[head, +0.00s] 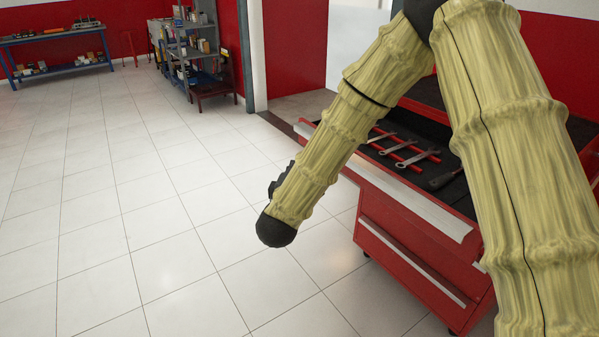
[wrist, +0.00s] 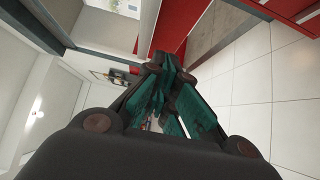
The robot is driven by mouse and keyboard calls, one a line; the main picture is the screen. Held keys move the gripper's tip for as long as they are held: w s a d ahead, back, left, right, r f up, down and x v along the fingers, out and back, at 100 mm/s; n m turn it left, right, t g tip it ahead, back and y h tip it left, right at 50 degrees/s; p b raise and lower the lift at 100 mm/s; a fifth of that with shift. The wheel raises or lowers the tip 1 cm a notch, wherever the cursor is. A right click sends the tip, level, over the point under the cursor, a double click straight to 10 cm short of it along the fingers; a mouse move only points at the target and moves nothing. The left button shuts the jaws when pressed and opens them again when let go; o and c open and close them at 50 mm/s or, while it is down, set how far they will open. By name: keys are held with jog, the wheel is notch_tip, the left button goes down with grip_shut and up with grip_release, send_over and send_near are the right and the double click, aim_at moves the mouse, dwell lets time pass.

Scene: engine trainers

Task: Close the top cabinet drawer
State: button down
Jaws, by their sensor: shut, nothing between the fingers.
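The red cabinet (head: 400,252) stands at the right in the head view, partly hidden behind my arm. Its top drawer (head: 425,212) is pulled out and shows a dark lining with wrenches (head: 400,148) and other tools inside. A pale strip runs along the drawer's front. My gripper (wrist: 172,75) shows in the wrist view with its teal-padded fingers together and nothing between them. In the head view the fingers cannot be made out behind my arm. In the wrist view, red panels at the top right (wrist: 296,10) may be part of the cabinet.
The white tiled floor (head: 130,220) is clear left of the cabinet. A blue workbench (head: 55,36) stands far left, with a grey shelf (head: 190,50) and a dark stool (head: 213,90) at the back. A doorway post (head: 257,55) stands behind the cabinet.

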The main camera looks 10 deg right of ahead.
jog(key=w+d, duration=0.6)
jog(key=w, duration=0.2)
jog(key=shift+d, duration=0.2)
jog(key=shift+w+d, duration=0.15)
dwell(0.4)
